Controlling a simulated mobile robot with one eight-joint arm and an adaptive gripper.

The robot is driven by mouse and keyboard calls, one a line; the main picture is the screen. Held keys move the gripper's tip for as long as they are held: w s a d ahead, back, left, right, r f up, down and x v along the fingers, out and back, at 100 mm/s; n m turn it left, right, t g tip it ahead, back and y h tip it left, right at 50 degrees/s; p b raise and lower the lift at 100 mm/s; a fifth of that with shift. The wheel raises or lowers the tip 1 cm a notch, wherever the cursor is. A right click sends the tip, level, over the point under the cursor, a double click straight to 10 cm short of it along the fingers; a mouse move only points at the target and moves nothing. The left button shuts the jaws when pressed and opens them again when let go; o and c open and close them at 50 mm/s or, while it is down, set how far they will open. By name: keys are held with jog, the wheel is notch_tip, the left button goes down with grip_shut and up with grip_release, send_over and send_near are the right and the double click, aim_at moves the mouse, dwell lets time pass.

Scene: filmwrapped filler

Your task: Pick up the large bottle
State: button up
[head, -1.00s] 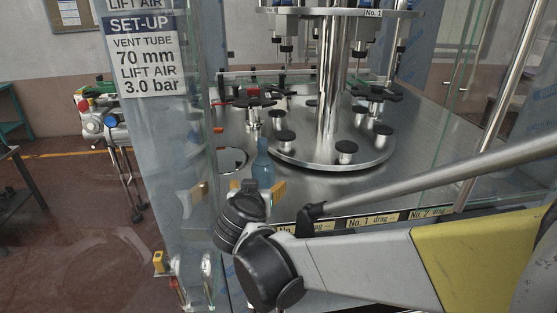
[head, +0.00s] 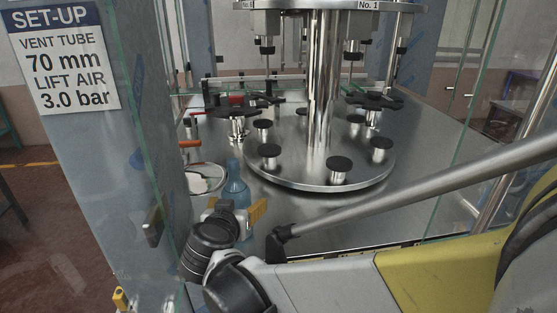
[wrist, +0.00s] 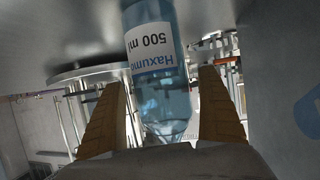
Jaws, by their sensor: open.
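The large bottle (head: 236,178) is a clear blue bottle standing on the metal deck beside the round turntable, directly beyond my gripper (head: 235,207) in the head view. In the wrist view the bottle (wrist: 158,85) shows upside down, with a white label reading "Haxumo 500 ml". My gripper (wrist: 161,88) is open, with one tan-padded finger on each side of the bottle. Gaps show between the bottle and both fingers. In the head view the gripper and wrist hide the bottle's lower part.
The turntable (head: 300,178) with several black-topped pedestals stands close on the right. A round opening or plate (head: 203,180) lies left of the bottle. A clear guard panel (head: 172,130) and a set-up sign (head: 64,60) stand at the left.

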jog(key=shift+w+f, duration=0.1)
jog(key=shift+w, duration=0.1)
jog(key=shift+s+a, duration=0.1)
jog(key=shift+s, duration=0.2)
jog(key=shift+c, duration=0.7)
jog(key=c, duration=1.1)
jog(key=shift+r, duration=0.25)
jog(key=shift+c, duration=0.2)
